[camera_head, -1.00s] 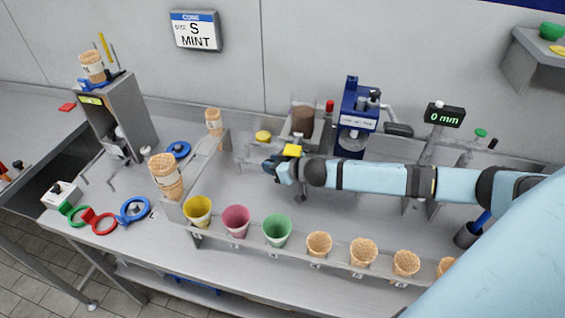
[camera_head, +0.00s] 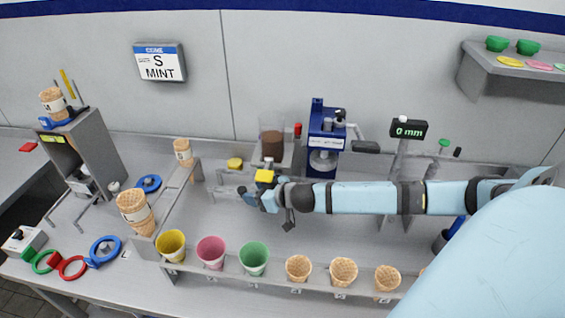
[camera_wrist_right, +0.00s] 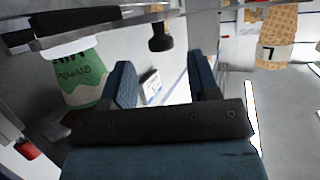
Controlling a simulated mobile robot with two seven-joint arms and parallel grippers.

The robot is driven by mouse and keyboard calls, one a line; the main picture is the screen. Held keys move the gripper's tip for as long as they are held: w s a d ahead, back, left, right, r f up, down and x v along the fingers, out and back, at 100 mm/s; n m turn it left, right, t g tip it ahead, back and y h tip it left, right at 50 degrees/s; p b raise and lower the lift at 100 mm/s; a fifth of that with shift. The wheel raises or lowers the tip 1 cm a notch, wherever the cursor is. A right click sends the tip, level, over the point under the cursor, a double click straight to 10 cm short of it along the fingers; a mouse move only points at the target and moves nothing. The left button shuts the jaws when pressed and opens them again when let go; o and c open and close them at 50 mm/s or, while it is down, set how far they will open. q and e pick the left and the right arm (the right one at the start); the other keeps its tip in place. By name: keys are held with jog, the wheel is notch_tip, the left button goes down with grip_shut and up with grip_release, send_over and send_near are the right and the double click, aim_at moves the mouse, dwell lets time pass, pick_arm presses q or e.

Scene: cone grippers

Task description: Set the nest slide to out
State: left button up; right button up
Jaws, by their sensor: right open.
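My right gripper (camera_head: 244,192) reaches in from the right, low over the steel worktop, beside a small metal slide assembly (camera_head: 222,191). In the right wrist view its two blue fingers (camera_wrist_right: 162,82) stand apart with nothing between them. A black knob (camera_wrist_right: 160,38) hangs beyond the fingertips, near a metal rail across the top of that view, apart from the fingers. I cannot tell for sure that this knob belongs to the nest slide, nor how the slide is set. My left gripper is not in view.
A blue press (camera_head: 323,140) with a 0 mm display (camera_head: 409,128) stands behind my arm. A front rack holds yellow, pink and green cups (camera_head: 254,258) and several cones (camera_head: 343,271). A grey dispenser (camera_head: 92,150) stands left.

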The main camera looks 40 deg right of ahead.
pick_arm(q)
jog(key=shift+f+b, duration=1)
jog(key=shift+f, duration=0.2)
pick_arm(e)
jog(key=s+d, duration=0.3)
jog(key=s, duration=0.7)
jog(key=shift+s+d, duration=0.15)
jog(key=shift+s, duration=0.1)
